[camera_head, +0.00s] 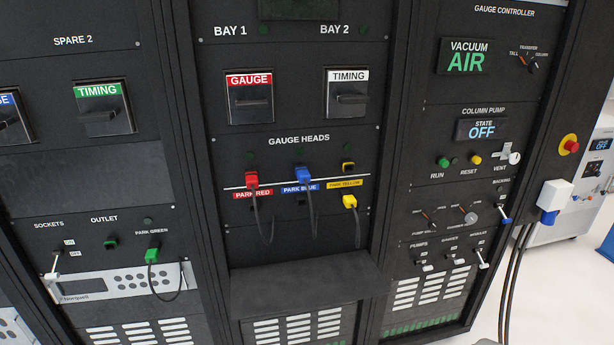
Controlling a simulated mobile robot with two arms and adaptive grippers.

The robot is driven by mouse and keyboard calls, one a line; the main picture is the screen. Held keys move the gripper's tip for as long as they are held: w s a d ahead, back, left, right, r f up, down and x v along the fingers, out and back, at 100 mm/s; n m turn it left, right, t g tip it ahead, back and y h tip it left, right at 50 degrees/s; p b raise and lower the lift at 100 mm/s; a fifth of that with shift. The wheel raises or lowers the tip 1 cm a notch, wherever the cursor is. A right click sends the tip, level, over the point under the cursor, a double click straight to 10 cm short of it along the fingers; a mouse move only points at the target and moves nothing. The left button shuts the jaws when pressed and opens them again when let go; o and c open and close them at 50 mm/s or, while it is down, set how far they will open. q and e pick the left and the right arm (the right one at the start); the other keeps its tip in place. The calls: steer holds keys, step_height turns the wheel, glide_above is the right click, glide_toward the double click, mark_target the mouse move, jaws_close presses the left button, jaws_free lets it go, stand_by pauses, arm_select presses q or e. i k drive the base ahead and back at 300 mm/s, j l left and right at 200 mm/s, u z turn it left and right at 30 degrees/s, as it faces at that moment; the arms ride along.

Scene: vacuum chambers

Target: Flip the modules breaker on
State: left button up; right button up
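The modules breaker (482,260) is at the right end of a row of three small switches low on the right-hand rack panel. Its label is small and blurred but seems to read MODULES. Its lever has a white tip and hangs downward. The pumps switch (425,265) and the gauges switch (457,261) sit to its left with short pale handles. The on and off marks beside the breaker are too small to read. Neither of my grippers shows in the head view.
A white box with a blue plug (552,201) and hanging black cables (512,275) stand to the right. A shelf (305,280) juts out left of the breaker.

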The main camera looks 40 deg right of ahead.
mark_target(477, 251)
steer(key=z, duration=2.55)
steer(key=i+j+z, duration=0.4)
steer(key=i, duration=0.25)
steer(key=i+j+z, duration=0.45)
steer(key=i+j, duration=0.1)
steer(key=i, duration=0.05)
